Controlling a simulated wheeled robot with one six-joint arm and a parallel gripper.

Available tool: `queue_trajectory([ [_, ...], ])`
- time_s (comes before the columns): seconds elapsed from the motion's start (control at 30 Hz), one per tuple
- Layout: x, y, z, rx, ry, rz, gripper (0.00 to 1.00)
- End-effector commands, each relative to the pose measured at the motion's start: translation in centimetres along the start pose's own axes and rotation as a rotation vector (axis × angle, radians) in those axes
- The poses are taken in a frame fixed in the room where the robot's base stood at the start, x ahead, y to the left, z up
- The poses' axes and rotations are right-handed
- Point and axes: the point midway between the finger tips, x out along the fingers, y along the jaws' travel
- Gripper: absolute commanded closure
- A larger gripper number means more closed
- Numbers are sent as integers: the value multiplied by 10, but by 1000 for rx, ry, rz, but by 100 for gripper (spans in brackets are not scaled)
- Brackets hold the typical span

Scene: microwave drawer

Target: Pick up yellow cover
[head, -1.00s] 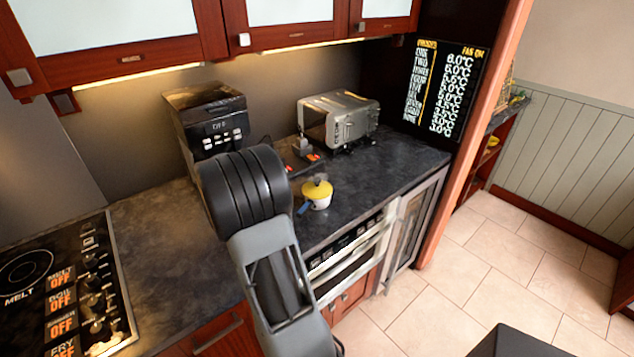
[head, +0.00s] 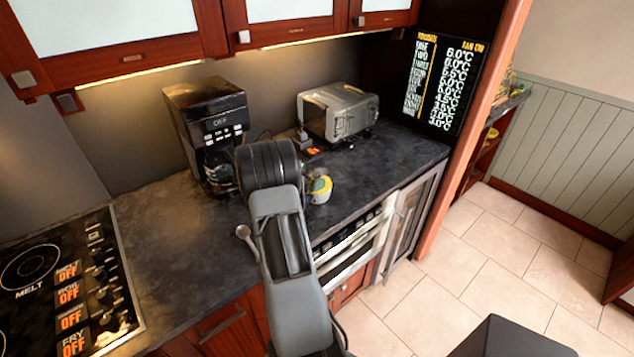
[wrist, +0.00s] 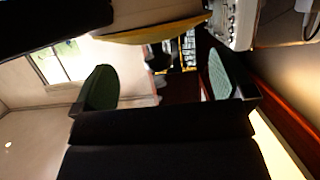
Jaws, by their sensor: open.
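In the wrist view a rounded yellow edge, which looks like the cover (wrist: 155,33), shows close at the top, beyond the fingertips. My gripper (wrist: 160,82) is open there, with its two green-padded fingers wide apart and nothing between them. I see no contact with the cover. In the head view my gripper is hidden behind my arm.
A coffee maker (head: 208,120) stands behind and left of my arm, and a toaster (head: 338,112) stands behind the pot. A spoon-like utensil (head: 245,236) lies left of my arm. The hob (head: 62,275) is at far left. The counter right of the pot is clear.

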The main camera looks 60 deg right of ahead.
Motion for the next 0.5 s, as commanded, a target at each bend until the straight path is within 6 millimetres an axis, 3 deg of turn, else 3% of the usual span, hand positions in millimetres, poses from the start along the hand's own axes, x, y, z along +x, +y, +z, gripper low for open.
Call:
queue_trajectory([
  [0.3,39,2,1,0,0,3,0],
  [0.5,50,2,2,1,0,-1,0],
])
